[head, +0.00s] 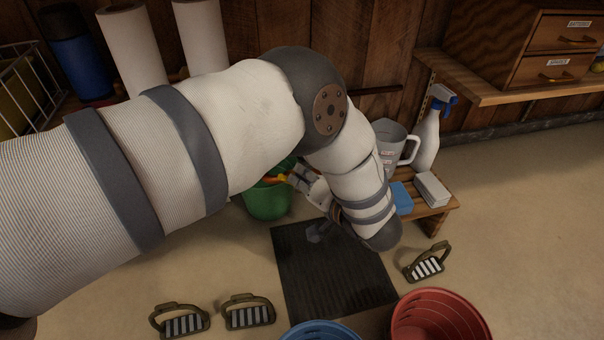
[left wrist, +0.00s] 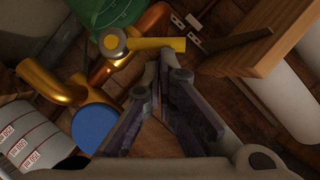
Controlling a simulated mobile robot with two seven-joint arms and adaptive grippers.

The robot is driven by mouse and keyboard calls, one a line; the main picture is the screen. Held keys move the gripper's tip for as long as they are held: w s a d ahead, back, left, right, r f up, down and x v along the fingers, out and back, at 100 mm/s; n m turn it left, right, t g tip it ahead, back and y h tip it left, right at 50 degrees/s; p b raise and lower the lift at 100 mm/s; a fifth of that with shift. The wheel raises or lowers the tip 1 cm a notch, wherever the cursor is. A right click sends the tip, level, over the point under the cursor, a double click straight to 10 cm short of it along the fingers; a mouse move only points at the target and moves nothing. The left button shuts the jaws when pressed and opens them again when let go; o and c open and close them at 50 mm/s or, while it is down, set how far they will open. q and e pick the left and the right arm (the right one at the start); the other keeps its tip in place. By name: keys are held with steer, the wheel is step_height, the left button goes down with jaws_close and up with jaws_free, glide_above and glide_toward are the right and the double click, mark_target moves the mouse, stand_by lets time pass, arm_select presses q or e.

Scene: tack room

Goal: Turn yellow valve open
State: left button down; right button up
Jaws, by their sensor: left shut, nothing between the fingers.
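The yellow valve (left wrist: 158,44) shows in the left wrist view as a flat lever running right from a round hub, beside copper-coloured pipes (left wrist: 58,85). In the head view, a small yellow and orange part (head: 273,180) shows at the green bucket; most of that spot is hidden by my arm. My left gripper (head: 297,178) reaches down there. In the left wrist view its fingers (left wrist: 161,66) are shut and empty, with the tips close to the lever; I cannot tell whether they touch it. My right gripper is in neither view.
A green bucket (head: 266,203) stands beside the valve. A wooden bench (head: 436,205) with a jug (head: 391,146) and spray bottle (head: 428,140) is at right. A dark mat (head: 335,275), stirrups (head: 248,315) and red bucket (head: 440,322) are on the floor. A blue disc (left wrist: 96,128) lies near the pipes.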

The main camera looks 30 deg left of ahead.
mark_target(285, 181)
arm_select(q)
steer(key=shift+s+r+p, duration=0.1)
steer(key=shift+p, duration=0.2)
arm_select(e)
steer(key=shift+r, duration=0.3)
